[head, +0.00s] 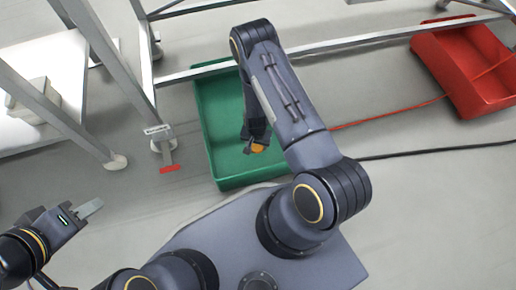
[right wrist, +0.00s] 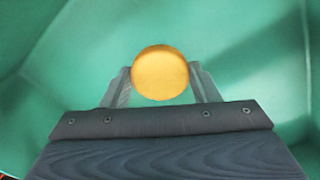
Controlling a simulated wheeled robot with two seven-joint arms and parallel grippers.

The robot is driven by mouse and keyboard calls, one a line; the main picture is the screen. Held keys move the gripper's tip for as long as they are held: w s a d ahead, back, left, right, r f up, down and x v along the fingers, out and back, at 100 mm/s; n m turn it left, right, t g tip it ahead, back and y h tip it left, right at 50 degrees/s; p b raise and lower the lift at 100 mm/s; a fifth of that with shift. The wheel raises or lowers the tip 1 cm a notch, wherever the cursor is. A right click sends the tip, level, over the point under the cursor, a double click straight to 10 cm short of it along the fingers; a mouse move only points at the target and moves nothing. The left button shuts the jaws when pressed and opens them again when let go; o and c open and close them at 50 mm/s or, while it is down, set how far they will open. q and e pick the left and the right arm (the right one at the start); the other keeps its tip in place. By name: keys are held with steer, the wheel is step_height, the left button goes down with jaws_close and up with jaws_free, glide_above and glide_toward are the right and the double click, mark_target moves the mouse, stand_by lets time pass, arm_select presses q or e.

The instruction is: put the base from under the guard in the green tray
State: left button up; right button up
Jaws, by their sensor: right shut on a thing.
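The green tray (head: 228,165) stands on the floor in the middle of the head view. My right gripper (head: 252,149) reaches down over the inside of the tray. It is shut on a round orange-yellow piece (head: 258,148), likely the base. In the right wrist view the piece (right wrist: 160,73) sits between the two fingertips (right wrist: 160,85), with green tray surfaces all around behind it. I cannot tell whether it touches the tray floor. My left gripper (head: 88,210) is at the lower left over the floor, apart from the tray; its finger gap is not clear. I cannot make out the guard.
A red tray (head: 440,65) stands at the upper right. Metal frame legs (head: 60,115) on castors stand left of and behind the green tray. Red and black cables (head: 430,153) cross the floor at right. A small stand with a red foot (head: 170,169) is left of the tray.

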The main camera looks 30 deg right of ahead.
mark_target(258, 147)
steer(key=shift+d+f, duration=0.25)
steer(key=shift+f, duration=0.15)
steer(key=shift+d+f+b, duration=0.1)
steer(key=shift+f+b, duration=0.75)
steer(key=shift+f, duration=0.75)
steer(key=shift+f, duration=0.15)
steer(key=o, duration=0.7)
steer(key=shift+r, duration=0.4)
step_height(258, 147, up, 12)
steer(key=p, duration=0.5)
steer(key=shift+f, duration=0.2)
